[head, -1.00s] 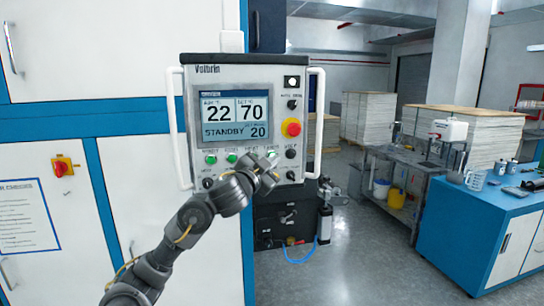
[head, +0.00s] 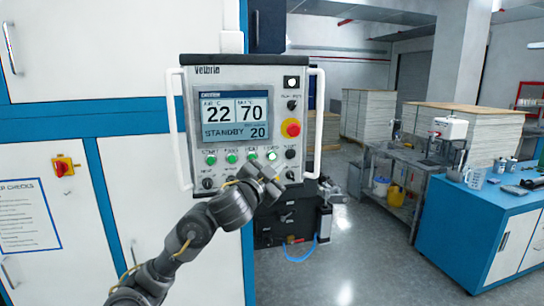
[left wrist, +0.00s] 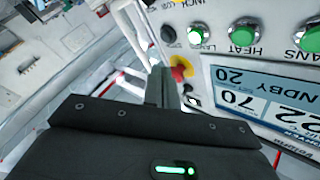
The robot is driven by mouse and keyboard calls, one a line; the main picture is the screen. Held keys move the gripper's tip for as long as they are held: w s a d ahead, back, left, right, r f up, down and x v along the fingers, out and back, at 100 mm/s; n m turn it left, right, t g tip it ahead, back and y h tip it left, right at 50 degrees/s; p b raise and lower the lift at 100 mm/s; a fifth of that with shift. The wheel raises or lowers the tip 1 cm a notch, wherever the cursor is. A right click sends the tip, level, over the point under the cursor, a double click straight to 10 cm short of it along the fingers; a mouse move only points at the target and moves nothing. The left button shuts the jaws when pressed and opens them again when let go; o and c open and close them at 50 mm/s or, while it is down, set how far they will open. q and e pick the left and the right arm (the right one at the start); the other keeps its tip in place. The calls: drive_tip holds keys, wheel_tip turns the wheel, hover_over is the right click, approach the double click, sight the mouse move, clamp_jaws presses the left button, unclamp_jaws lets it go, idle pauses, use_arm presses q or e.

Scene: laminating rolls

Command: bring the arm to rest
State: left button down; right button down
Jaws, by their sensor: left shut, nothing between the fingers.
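My left gripper (head: 272,180) is in front of the lower part of the grey control panel (head: 250,72) in the head view, just below its row of green buttons. It is shut and empty, and it appears apart from the panel face. The rightmost green button (head: 272,155) is brightly lit. In the left wrist view the shut fingers (left wrist: 172,85) point toward the panel, which shows upside down with a lit green button (left wrist: 198,34). The screen (head: 235,115) reads 22, 70, STANDBY and 20. My right gripper is not in view.
A red emergency stop (head: 291,128) and white side handles (head: 316,120) stand out from the panel. A blue bench (head: 480,230) with jugs and small items is at the right. The grey floor (head: 350,260) between is clear.

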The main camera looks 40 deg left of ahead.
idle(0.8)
